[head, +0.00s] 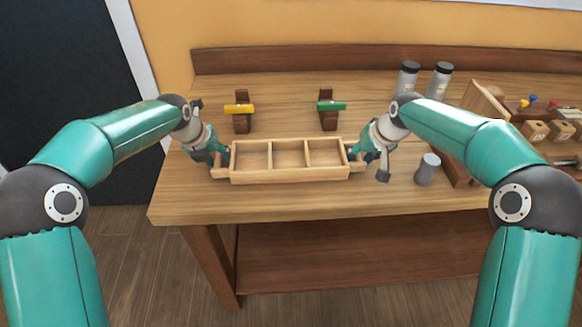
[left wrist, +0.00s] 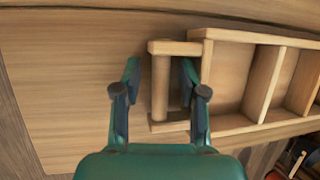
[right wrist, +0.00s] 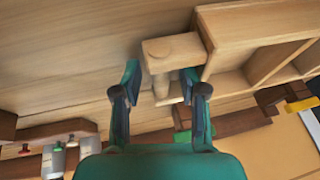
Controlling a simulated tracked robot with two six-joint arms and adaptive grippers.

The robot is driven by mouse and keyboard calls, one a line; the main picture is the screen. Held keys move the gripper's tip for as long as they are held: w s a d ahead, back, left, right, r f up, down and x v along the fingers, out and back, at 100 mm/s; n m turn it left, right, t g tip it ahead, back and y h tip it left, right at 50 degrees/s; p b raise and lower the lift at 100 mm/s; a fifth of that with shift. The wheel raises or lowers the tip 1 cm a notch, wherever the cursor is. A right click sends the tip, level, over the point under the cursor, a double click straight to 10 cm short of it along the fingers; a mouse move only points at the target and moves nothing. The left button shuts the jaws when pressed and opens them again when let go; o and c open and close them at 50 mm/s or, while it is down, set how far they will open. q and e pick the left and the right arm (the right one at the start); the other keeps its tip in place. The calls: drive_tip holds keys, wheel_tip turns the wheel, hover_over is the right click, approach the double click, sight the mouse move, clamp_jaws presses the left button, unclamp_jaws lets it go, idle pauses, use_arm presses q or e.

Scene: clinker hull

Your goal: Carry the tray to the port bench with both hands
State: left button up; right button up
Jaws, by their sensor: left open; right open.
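The wooden tray (head: 290,178), with three empty compartments and a bar handle at each end, rests on the bench near its front edge. My left gripper (head: 220,159) is at the tray's left handle. In the left wrist view the open fingers (left wrist: 160,75) stand on either side of the handle bar (left wrist: 160,88), with a gap on the outer side. My right gripper (head: 357,157) is at the right handle. In the right wrist view its open fingers (right wrist: 160,75) straddle that handle's bar (right wrist: 161,86), partly under an end piece.
The wooden bench (head: 190,205) has clear top to the tray's left. A grey cylinder (head: 427,169) stands right of my right gripper. Two dark-lidded jars (head: 438,80) stand at the back right.

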use_arm(q)
drive_tip(key=v, duration=0.7)
use_arm(e)
drive_tip(key=shift+r, duration=0.2)
use_arm(q)
drive_tip(key=shift+s+a+r, duration=0.1)
drive_tip(key=shift+s+r, duration=0.05)
drive_tip(key=shift+r, duration=0.2)
use_arm(e)
drive_tip(key=v, duration=1.1)
drive_tip(key=shift+s+r, duration=0.15)
drive_tip(key=shift+r, duration=0.05)
drive_tip(key=shift+s+d+f, duration=0.1)
